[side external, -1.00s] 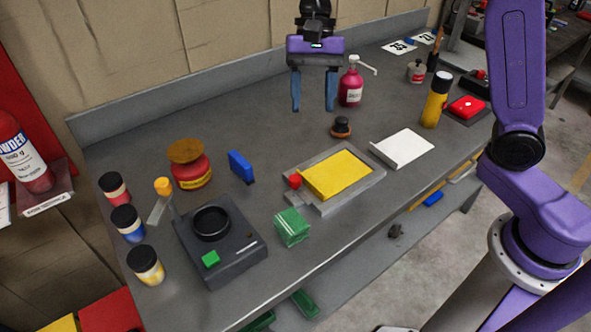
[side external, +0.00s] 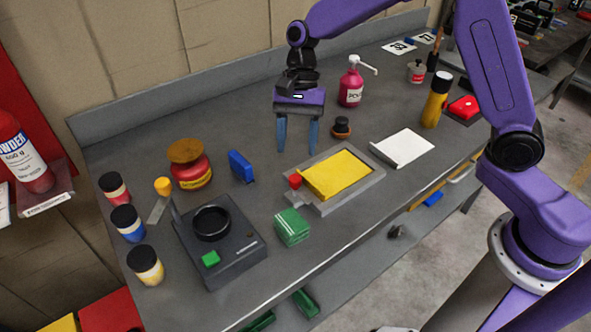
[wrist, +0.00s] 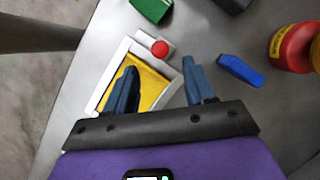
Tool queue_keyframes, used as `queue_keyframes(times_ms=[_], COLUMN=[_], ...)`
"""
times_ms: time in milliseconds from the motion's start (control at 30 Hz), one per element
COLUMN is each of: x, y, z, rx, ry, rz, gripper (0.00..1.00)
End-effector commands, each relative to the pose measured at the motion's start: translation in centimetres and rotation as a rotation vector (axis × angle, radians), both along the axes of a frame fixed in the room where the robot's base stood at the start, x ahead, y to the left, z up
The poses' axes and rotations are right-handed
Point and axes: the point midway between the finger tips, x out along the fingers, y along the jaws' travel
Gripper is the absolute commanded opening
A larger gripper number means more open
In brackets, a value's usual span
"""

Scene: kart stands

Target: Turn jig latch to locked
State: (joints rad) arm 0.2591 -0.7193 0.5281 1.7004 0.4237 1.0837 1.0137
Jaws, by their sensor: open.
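The jig is a grey frame (side external: 366,193) with a yellow plate (side external: 338,175) in it, near the middle front of the bench. A red knob (side external: 295,181), which looks like the latch, sits at its left corner. My gripper (side external: 298,151) is open and empty, pointing down behind and above the jig, apart from the knob. In the wrist view the red knob (wrist: 160,48) shows beyond my open fingers (wrist: 162,78), at the far end of the frame. One finger covers part of the yellow plate (wrist: 150,90). I cannot tell the latch's exact setting.
A green block (side external: 292,227) stands close in front of the jig's left end. A blue block (side external: 241,167) stands to the left. A dark knobbed stamp (side external: 341,127) is behind, and a white sheet (side external: 403,147) lies to the right. A black device (side external: 221,241) stands front left.

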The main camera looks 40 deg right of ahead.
Motion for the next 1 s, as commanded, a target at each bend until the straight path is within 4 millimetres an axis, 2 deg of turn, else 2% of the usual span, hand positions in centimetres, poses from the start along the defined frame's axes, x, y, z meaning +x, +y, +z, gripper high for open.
queue_keyframes(times_ms=[100,333,533,800,833,900,1000], x=[-0.7,-1.6,-1.9,-1.9,-1.9,-1.9,-1.9], y=[0.6,1.5,1.8,1.9,1.9,1.8,1.8], z=[-2.2,-5.2,-6.3,-6.4,-6.4,-6.4,-6.4], rx=[-0.002,-0.001,-0.001,-0.001,-0.001,-0.001,-0.001], ry=[0.004,0.003,0.001,0.0,0.0,0.0,0.0], rz=[0.003,0.001,0.003,0.001,0.001,0.001,0.001], gripper=[0.54,0.54,0.54,0.54,0.51,0.28,0.0])
